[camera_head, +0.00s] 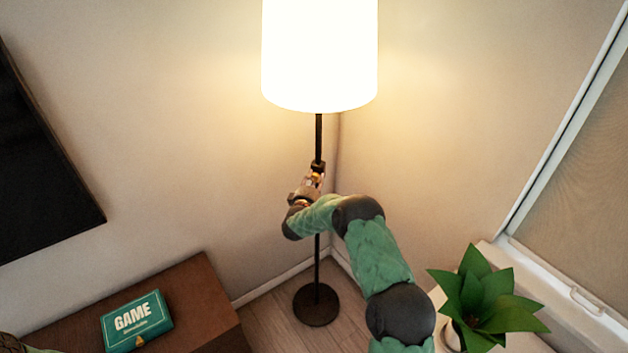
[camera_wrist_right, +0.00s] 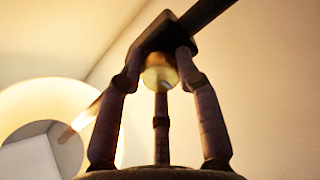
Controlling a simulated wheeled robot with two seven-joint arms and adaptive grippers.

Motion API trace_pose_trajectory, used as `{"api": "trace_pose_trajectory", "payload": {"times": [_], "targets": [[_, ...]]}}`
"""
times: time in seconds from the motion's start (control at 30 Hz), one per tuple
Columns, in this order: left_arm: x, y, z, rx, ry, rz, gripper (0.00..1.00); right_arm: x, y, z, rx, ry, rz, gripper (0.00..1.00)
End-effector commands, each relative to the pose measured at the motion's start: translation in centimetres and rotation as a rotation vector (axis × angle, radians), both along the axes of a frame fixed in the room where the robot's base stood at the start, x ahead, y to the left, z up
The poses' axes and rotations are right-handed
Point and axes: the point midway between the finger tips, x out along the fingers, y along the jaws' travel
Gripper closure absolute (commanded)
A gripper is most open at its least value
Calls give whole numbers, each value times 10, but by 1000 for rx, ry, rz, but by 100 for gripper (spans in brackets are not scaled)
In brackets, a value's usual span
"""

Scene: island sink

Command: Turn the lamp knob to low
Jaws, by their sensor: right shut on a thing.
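A floor lamp stands in the corner with a bright, lit white shade (camera_head: 320,55), a thin black pole (camera_head: 318,135) and a round dark base (camera_head: 316,304). My right gripper (camera_head: 317,176) is at the pole below the shade. In the right wrist view, a round brass-coloured knob (camera_wrist_right: 160,76) sits under a dark housing (camera_wrist_right: 165,33) on the pole. The fingers of my right gripper (camera_wrist_right: 158,70) are closed around the knob. The knob's setting cannot be read. My left gripper is not in view.
A brown wooden cabinet (camera_head: 205,300) at the lower left bears a green game box (camera_head: 137,320). A dark wall screen (camera_head: 40,170) hangs at the left. A green plant (camera_head: 485,300) stands at the lower right near the window ledge (camera_head: 570,315). Bare floor surrounds the lamp base.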

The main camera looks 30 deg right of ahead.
Motion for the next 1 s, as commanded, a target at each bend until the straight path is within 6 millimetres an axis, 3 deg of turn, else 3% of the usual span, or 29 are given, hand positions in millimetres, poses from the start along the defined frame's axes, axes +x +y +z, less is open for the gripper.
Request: {"api": "trace_pose_trajectory", "payload": {"times": [0.07, 0.1, 0.17, 0.6, 1.0], "targets": [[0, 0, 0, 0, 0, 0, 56, -4, 0, -11, 9, 17, -4, 98], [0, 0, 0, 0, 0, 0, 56, -4, 0, -11, 9, 17, -4, 60], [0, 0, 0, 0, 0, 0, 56, -4, 0, -10, 9, 16, -3, 43], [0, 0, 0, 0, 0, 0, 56, -6, 6, -3, 4, 6, 1, 42], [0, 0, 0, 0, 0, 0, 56, -57, 57, -4, 5, 8, 0, 42]]}}
